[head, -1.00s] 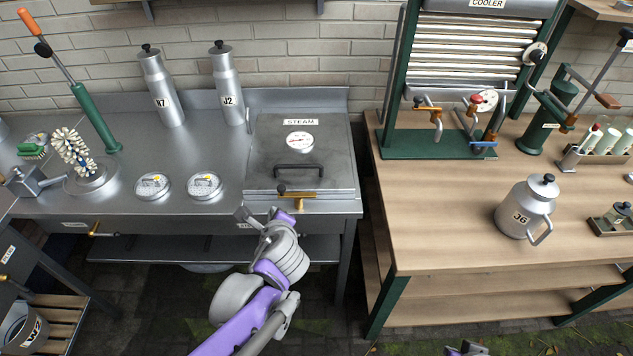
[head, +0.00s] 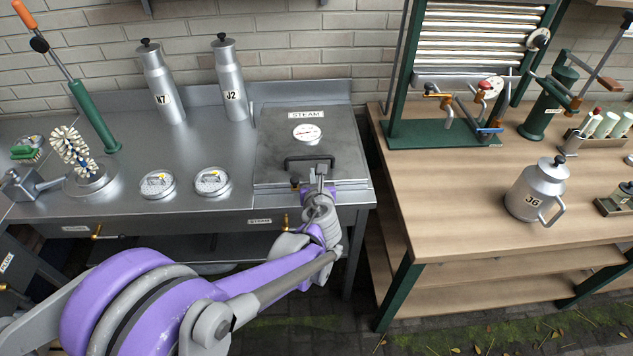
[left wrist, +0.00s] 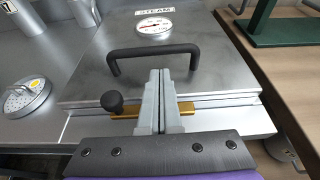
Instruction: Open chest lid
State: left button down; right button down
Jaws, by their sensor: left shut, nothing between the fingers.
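The steam chest lid (head: 283,145) is a flat grey metal lid with a STEAM label and a round gauge (head: 307,133). It lies closed on the steel counter. Its black bar handle (head: 306,160) stands near the front edge and also shows in the left wrist view (left wrist: 153,51). A brass latch with a black knob (left wrist: 113,102) sits at the lid's front edge, partly hidden by my gripper. My left gripper (head: 321,172) is shut and empty, at the front of the lid by the handle. My right gripper is not in view.
Two metal cans, N7 (head: 162,85) and J2 (head: 230,80), stand behind and left of the chest. Two round perforated lids (head: 157,184) lie left of it. A wooden table (head: 450,210) with can J6 (head: 537,190) is on the right.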

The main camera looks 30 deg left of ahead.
pick_arm(q)
jog(key=shift+x, duration=1.6)
